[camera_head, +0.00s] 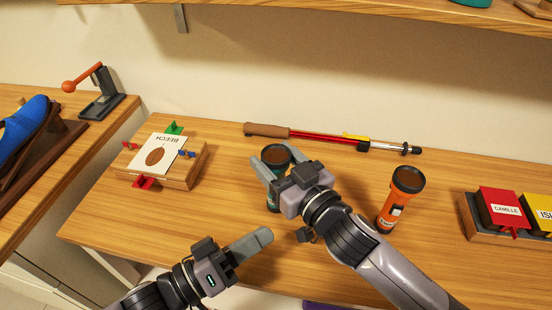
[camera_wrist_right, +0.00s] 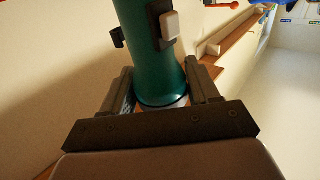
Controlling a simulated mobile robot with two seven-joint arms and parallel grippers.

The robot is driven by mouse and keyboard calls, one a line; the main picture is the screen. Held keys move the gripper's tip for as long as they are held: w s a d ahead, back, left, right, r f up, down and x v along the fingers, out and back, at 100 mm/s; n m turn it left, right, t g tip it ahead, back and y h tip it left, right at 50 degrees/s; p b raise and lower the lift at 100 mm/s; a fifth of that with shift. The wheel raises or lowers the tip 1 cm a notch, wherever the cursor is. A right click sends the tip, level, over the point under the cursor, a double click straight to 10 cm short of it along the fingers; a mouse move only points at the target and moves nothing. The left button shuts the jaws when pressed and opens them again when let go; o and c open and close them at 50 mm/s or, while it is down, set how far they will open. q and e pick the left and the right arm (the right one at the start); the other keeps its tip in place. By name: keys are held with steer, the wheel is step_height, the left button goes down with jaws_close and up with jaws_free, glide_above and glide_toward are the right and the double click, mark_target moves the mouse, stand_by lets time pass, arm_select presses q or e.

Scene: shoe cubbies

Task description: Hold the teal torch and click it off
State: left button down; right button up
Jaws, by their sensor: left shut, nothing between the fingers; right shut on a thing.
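The teal torch (camera_head: 277,154) stands upright on the wooden table, its wide head facing up. My right gripper (camera_head: 272,170) is shut on its body, with fingers on either side. In the right wrist view, the teal torch (camera_wrist_right: 148,62) runs up between the two fingers of my right gripper (camera_wrist_right: 165,85). A pale switch (camera_wrist_right: 170,27) on a dark plate shows on its side. I cannot tell whether its lamp is lit. My left gripper (camera_head: 262,240) is shut and empty, near the table's front edge, below and apart from the torch.
An orange torch (camera_head: 388,212) stands to the right of my right gripper. A red pole (camera_head: 325,138) lies behind. A wooden box with a BEECH card (camera_head: 160,153) sits left. Red and yellow boxes (camera_head: 503,207) are at the right edge. Bare table lies between the BEECH box and teal torch.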

steer(key=o, duration=1.2)
